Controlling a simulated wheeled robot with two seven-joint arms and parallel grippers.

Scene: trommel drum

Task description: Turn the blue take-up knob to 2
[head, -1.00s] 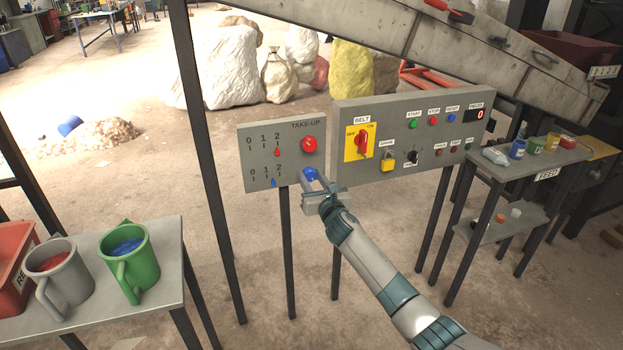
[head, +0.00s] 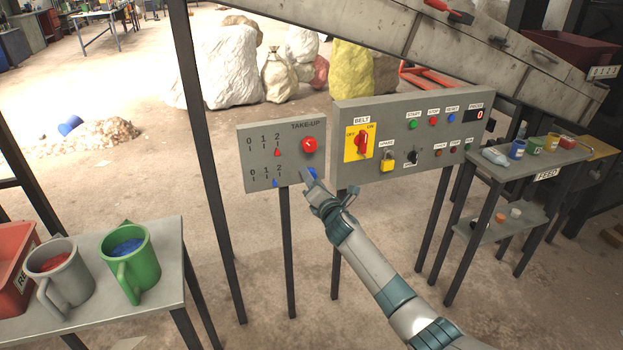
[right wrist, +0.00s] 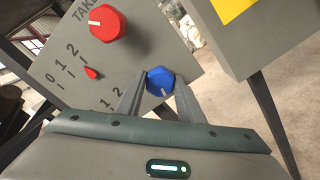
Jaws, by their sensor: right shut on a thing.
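The blue take-up knob (head: 311,173) is at the lower right of the grey take-up panel (head: 255,158). It also shows in the right wrist view (right wrist: 160,79), its white line pointing down and slightly right. My right gripper (head: 308,177) is shut on the knob, a finger on either side in the wrist view (right wrist: 158,92). The small blue pointer (head: 275,183) sits under the lower 0-1-2 scale, near the 2; its exact place is too small to tell. The wrist view does not show this pointer. My left gripper is not in view.
The red knob (head: 309,144) sits just above the blue one, its red pointer (head: 277,153) at 2. The belt panel (head: 400,170) stands close on the right. A dark post (head: 205,170) rises left of the take-up panel.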

